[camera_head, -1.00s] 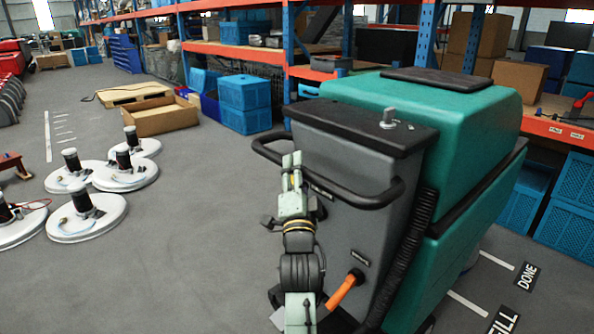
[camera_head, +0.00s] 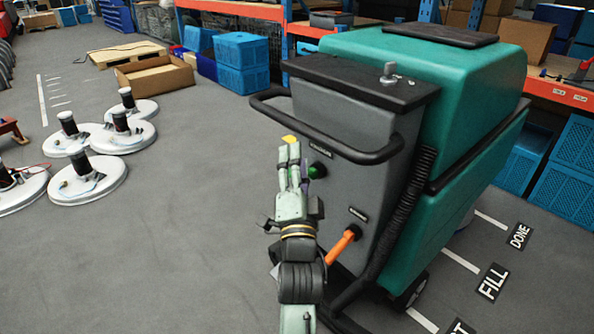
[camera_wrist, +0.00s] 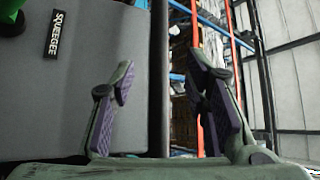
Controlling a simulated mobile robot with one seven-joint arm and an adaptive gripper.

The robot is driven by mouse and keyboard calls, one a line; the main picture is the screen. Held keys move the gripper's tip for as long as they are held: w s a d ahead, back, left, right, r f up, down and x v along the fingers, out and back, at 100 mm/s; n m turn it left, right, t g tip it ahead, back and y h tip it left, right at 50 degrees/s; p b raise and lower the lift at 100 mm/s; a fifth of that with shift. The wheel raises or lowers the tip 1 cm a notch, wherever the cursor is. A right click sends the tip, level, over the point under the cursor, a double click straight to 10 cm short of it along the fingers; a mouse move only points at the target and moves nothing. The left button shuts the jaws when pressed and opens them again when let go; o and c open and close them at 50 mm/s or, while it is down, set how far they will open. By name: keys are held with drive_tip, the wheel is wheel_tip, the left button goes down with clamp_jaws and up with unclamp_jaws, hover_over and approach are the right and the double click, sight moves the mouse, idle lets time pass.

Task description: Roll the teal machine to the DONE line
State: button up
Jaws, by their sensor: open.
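The teal machine (camera_head: 470,110) stands upright at the right of the head view, its grey panel facing me. A black loop handle (camera_head: 375,157) juts from the panel. My gripper (camera_head: 290,146) is open and empty in front of the handle's near bar. In the wrist view, the handle bar (camera_wrist: 158,70) runs upright in the picture between the two spread fingers (camera_wrist: 165,85); I cannot tell whether it lies within their reach. The DONE label (camera_head: 519,236) and its white line (camera_head: 492,220) are on the floor right of the machine, beyond the FILL label (camera_head: 493,283).
An orange lever (camera_head: 342,246) and a green knob (camera_head: 317,171) sit on the panel below the handle. Several round white floor pads (camera_head: 88,182) lie at left. Blue crates (camera_head: 243,72) and an orange-blue rack stand behind.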

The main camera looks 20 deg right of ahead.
drive_tip(key=shift+v, duration=1.05)
